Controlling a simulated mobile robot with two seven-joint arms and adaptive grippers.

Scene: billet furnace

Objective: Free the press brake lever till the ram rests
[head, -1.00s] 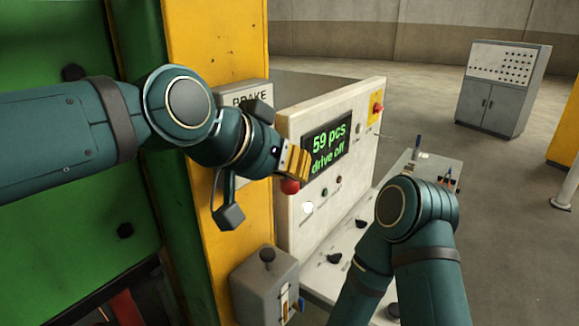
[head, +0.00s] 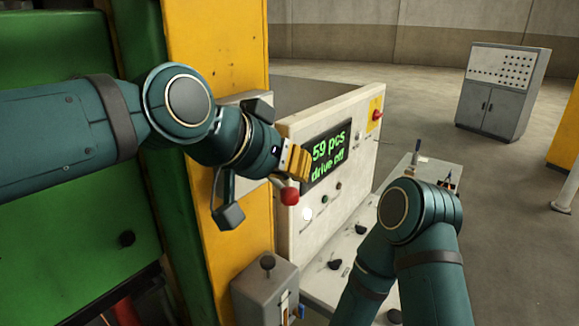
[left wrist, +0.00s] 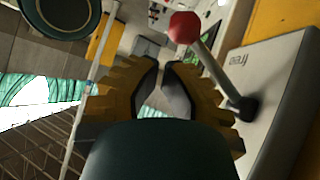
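The brake lever is a grey rod with a red ball knob (head: 289,196). In the left wrist view the red ball (left wrist: 185,27) is at the upper right, and the rod slants down to a dark pivot on the side of the pale brake box (left wrist: 285,85). The word "free" is on the box face. My left gripper (head: 296,160), with yellow ribbed fingers, is just above the ball in the head view. In the wrist view my left gripper (left wrist: 163,68) has its fingertips drawn together, with nothing between them, left of the rod. My right gripper is out of view.
The console display (head: 326,155) reads "59 pcs" and "drive off". A red switch (head: 376,114) is on its right edge. A yellow column (head: 220,45) and green press part (head: 60,220) are at left. A grey cabinet (head: 503,90) stands far off.

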